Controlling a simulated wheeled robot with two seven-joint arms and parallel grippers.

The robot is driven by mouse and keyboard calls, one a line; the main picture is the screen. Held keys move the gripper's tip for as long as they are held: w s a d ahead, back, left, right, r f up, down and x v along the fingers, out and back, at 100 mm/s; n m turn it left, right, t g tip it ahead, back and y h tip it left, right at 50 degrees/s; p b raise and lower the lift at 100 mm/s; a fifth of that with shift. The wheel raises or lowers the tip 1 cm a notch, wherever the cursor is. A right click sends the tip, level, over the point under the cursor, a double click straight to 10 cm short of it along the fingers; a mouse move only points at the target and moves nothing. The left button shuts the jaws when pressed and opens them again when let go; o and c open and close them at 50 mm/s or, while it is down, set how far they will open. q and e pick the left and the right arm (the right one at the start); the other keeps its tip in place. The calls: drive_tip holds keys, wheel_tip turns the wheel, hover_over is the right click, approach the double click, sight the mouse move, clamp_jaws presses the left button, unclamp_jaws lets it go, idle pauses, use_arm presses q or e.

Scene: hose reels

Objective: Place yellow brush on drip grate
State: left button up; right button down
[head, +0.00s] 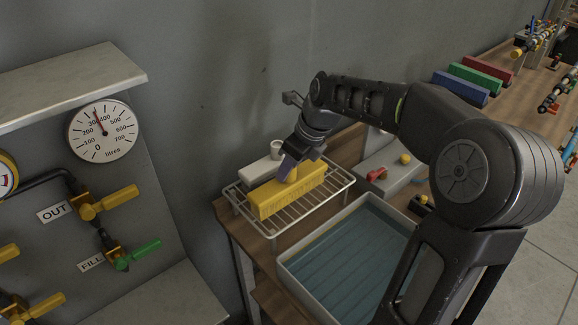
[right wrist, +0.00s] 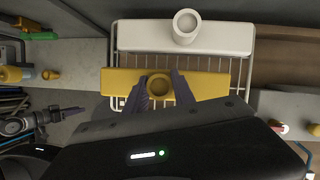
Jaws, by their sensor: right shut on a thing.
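The yellow brush (head: 283,198) is a long block with a round upright knob. It lies level over the drip grate (head: 314,211), a wire rack at the bench's left end, in the front part beside a white brush (head: 262,169). I cannot tell whether its underside touches the wires. My right gripper (head: 289,170) is shut on the brush's knob from above. In the right wrist view the fingers (right wrist: 162,78) flank the knob, and the yellow block (right wrist: 115,82) runs parallel to the white one.
A tray with blue water (head: 355,235) stands in front of the grate. A grey block (head: 392,172) with red and yellow parts is to the right. Blue, green and red blocks (head: 475,82) are farther along the bench. A wall panel with a gauge (head: 102,130) and valves is left.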

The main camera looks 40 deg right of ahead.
drive_tip(key=c, duration=1.1)
unclamp_jaws()
drive_tip(key=shift+o, duration=0.2)
drive_tip(key=shift+r, duration=0.1)
drive_tip(key=v, duration=1.2)
drive_tip(key=shift+w, duration=0.1)
